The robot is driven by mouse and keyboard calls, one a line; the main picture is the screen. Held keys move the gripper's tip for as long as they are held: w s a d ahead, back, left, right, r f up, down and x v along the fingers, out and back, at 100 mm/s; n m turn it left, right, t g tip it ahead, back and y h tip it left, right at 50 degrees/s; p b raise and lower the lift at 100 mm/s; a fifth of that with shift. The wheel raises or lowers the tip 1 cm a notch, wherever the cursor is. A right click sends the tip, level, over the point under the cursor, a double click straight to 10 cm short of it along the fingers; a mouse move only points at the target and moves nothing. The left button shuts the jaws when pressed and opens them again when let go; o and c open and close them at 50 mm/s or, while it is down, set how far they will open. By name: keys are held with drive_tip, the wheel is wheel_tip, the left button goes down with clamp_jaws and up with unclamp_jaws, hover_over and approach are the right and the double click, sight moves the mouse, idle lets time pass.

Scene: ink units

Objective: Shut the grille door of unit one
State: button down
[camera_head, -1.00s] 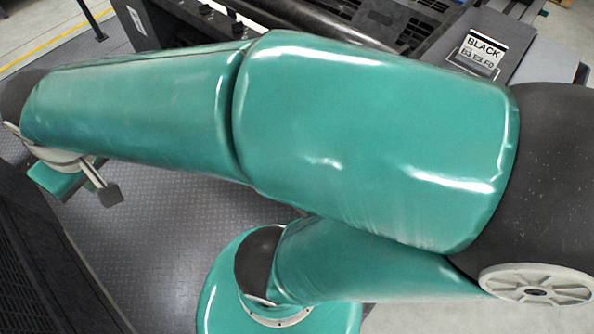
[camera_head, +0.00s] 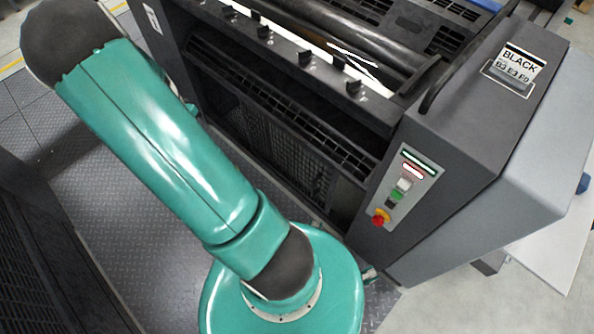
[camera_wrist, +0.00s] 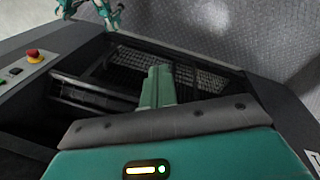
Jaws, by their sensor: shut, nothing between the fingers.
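The unit labelled BLACK (camera_head: 518,62) stands at the right in the head view. A dark slatted grille (camera_head: 290,112) runs along its front below the rollers, with a dark meshed area beneath. I cannot tell how far the grille door stands open, nor whether this is unit one. In the wrist view my gripper (camera_wrist: 157,84) is shut and empty. Its fingers point toward the dark recess of a unit, where a light mesh (camera_wrist: 208,79) shows beyond them. Contact with the grille cannot be told. My gripper is hidden in the head view.
A control panel (camera_head: 404,190) with a red knob is on the unit's end; a red button (camera_wrist: 34,56) shows in the wrist view. The grey tread-plate floor (camera_head: 110,210) is open between the unit and a dark panel (camera_head: 45,245) at left.

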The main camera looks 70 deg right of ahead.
drive_tip(key=s+d+f+m+g, duration=0.2)
drive_tip(key=s+d+f, duration=0.3)
drive_tip(key=f, duration=0.2)
drive_tip(key=s+d+f+m+g, duration=0.1)
drive_tip(key=s+d+f+m, duration=0.1)
drive_tip(key=s+d+f, duration=0.4)
drive_tip(key=s+d+f+m+g, duration=0.3)
drive_tip(key=s+f, duration=1.6)
drive_tip(key=s, duration=0.2)
drive_tip(key=shift+s+f+h, duration=0.25)
drive_tip(key=shift+s+h, duration=0.05)
